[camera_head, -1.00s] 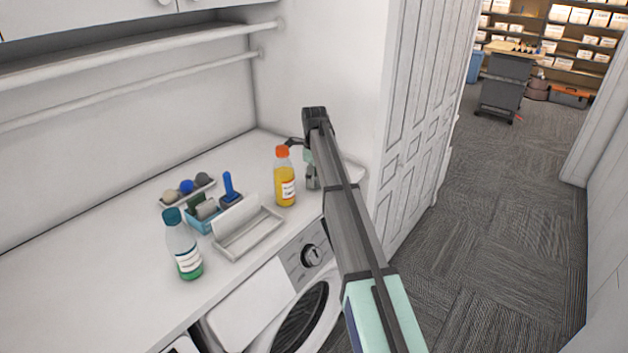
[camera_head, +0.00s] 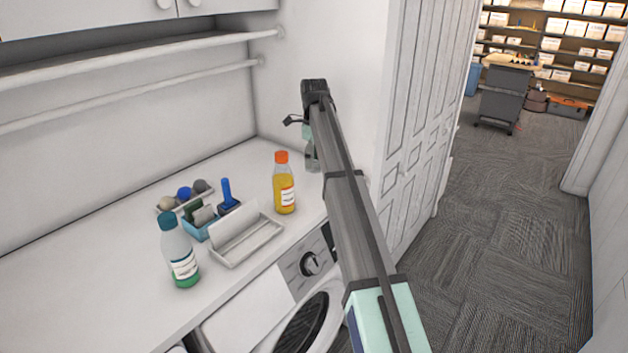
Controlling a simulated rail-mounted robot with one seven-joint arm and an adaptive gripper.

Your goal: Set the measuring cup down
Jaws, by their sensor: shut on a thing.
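My arm reaches from the lower right to over the far end of the white counter (camera_head: 75,285). My gripper (camera_head: 312,158) hangs below the arm's end, mostly hidden behind the arm. No measuring cup can be made out clearly, as my arm covers that spot.
The yellow bottle with an orange cap (camera_head: 284,187) stands close left of my gripper. A white tray (camera_head: 245,245), a blue caddy (camera_head: 197,232) and a green-capped bottle (camera_head: 180,255) stand farther left. A wall borders the counter's far end. The left counter is clear.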

